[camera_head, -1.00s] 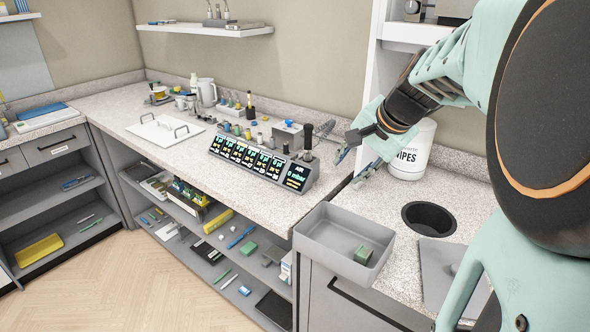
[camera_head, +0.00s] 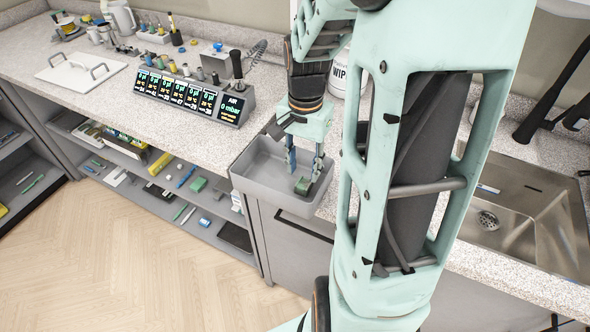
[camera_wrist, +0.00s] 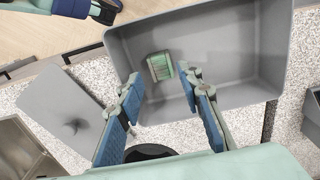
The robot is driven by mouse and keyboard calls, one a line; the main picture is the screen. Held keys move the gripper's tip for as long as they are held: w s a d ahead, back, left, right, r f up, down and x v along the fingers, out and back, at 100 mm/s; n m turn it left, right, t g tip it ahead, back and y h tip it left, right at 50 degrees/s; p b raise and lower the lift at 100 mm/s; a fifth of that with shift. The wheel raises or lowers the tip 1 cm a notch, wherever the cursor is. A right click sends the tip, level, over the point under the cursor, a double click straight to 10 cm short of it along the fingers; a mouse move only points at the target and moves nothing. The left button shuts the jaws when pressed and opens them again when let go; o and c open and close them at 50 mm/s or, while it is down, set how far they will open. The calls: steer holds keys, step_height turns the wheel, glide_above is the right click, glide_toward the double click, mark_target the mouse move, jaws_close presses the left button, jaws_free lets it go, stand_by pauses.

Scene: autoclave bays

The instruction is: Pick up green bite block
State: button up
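The green bite block (camera_head: 303,185) lies in a grey tray (camera_head: 257,190) at the counter's front edge. In the wrist view the block (camera_wrist: 160,66) shows as a small green piece with a paler side, near one wall of the tray (camera_wrist: 230,30). My gripper (camera_head: 304,165) points down above the tray, its two blue-padded fingers apart. In the wrist view my gripper (camera_wrist: 160,92) is open and empty, with the block just beyond and between the fingertips. Whether the fingertips are below the tray's rim I cannot tell.
A control panel with lit displays (camera_head: 190,97) stands left of the tray. A sink (camera_head: 525,205) is at the right. In the wrist view a grey lid-like plate (camera_wrist: 62,105) lies beside the tray. A lower shelf holds another green block (camera_head: 198,184).

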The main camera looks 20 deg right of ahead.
mark_target(303, 184)
steer(key=shift+f, duration=2.85)
steer(key=c, duration=0.8)
steer(key=shift+r+p, duration=0.1)
steer(key=shift+p, duration=0.2)
